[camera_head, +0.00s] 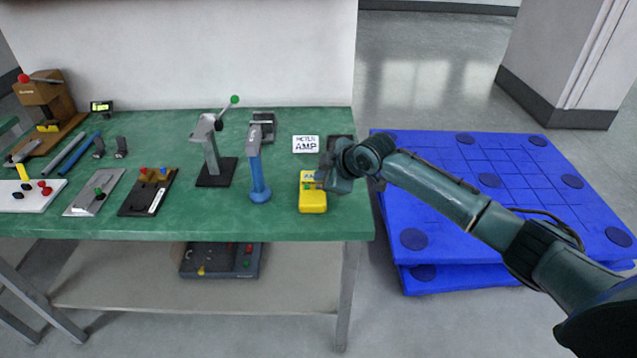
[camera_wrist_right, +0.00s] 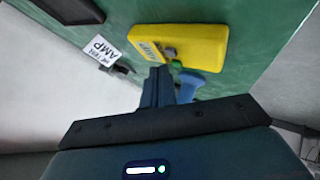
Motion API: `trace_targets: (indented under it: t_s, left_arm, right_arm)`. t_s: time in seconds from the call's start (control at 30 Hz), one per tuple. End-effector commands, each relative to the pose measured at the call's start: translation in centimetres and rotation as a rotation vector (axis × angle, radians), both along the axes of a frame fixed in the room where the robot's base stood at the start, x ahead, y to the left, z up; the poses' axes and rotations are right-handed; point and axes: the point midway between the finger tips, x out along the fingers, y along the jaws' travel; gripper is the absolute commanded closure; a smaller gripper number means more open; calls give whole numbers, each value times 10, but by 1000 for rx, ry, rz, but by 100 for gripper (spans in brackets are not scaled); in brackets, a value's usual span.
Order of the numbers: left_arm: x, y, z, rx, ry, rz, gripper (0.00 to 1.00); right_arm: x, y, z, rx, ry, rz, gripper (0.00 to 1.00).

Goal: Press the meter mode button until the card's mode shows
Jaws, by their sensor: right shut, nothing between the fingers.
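The yellow meter (camera_head: 313,201) stands near the front right of the green bench. It also shows in the wrist view (camera_wrist_right: 205,42), where its small display (camera_wrist_right: 148,50) seems to read AMP. The white card (camera_head: 306,144) lies behind it and reads METER AMP; it shows in the wrist view too (camera_wrist_right: 103,52). My right gripper (camera_head: 327,178) is shut and empty, just right of the meter's top. In the wrist view the shut fingertips (camera_wrist_right: 159,72) are close to the meter's display end and a grey knob. I cannot tell whether they touch. The mode button is not clear.
A blue-handled tool (camera_head: 256,172) stands left of the meter, with a lever clamp (camera_head: 212,150) beyond it. A dark flat block (camera_head: 340,143) lies right of the card. Several fixtures fill the bench's left. A blue pallet (camera_head: 450,180) is on the floor at right.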

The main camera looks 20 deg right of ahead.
Motion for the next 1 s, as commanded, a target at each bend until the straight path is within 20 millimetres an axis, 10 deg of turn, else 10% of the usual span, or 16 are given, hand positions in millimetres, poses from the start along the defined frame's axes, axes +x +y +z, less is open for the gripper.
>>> trace_targets:
  t_s: [1.0]
  left_arm:
    - [0, 0, 49, 1, 1, 1, 17]
  right_arm:
    - [0, 0, 49, 1, 0, 1, 100]
